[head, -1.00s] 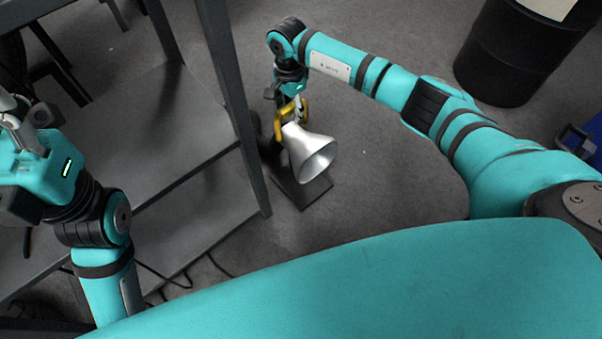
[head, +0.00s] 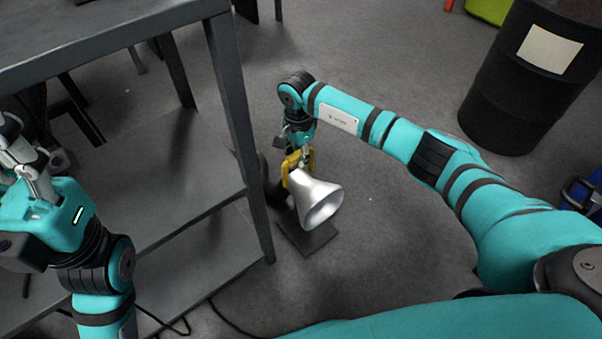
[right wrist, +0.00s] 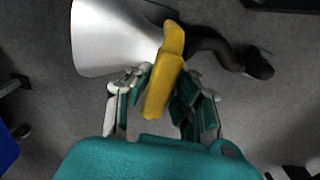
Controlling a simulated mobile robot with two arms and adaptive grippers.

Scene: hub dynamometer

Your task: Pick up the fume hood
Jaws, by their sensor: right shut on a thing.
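The fume hood is a silver cone (head: 312,203) with a yellow handle (head: 289,167) at its narrow end and its wide mouth turned down to the right. A dark plate (head: 310,240) lies on the floor below it in the picture. In the right wrist view, the cone (right wrist: 110,38) is at the upper left, and a black hose (right wrist: 222,48) runs off to the right. My right gripper (head: 300,155) is shut on the yellow handle, which stands between its fingers in the right wrist view (right wrist: 163,80). My left gripper (head: 22,160) is at the left edge, away from the hood; its fingertips are unclear.
A dark grey shelf rack (head: 235,130) stands left of the hood, its front post close by. A black drum (head: 510,95) stands at the upper right, with a blue object (head: 582,195) at the right edge. Cables lie at the lower left. Floor right of the hood is clear.

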